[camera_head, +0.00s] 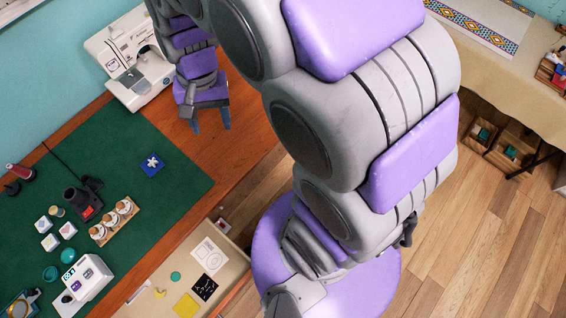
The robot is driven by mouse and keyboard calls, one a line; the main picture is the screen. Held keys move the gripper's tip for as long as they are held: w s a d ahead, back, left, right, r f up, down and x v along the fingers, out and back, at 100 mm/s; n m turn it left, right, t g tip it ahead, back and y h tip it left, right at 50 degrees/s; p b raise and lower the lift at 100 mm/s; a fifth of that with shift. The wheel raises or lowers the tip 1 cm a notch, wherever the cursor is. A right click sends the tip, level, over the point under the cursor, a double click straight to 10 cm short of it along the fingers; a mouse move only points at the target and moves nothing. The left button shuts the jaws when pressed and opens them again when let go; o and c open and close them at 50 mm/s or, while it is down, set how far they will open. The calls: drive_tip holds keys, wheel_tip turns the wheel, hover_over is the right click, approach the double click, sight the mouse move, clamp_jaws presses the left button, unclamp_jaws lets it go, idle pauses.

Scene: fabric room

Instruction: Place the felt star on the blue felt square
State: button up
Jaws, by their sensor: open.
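The blue felt square (145,172) lies on the green mat, near its right part. A small white star-like shape (152,161) shows on top of the square, apparently the felt star; it is too small to tell how flat it lies. My gripper (211,127) points down with its two fingers apart, over the wooden table right of the square and clear of it. Nothing shows between the fingers.
A white sewing machine (130,55) stands at the back. The green mat (110,135) holds several white blocks, a wooden holder (115,222) and a dark device (84,203) at left. An open drawer (232,262) with felt pieces is in front.

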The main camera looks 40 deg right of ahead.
drive_tip(key=s+d+r+n, duration=0.1)
drive_tip(key=s+d+n, duration=0.1)
drive_tip(key=s, duration=0.7)
drive_tip(key=s+d+n+h, duration=0.1)
drive_tip(key=s+d, duration=0.3)
drive_tip(key=s, duration=0.5)
drive_tip(key=shift+s+r+n+h, duration=0.25)
drive_tip(key=shift+r+n+h, duration=0.1)
drive_tip(key=shift+n, duration=0.55)
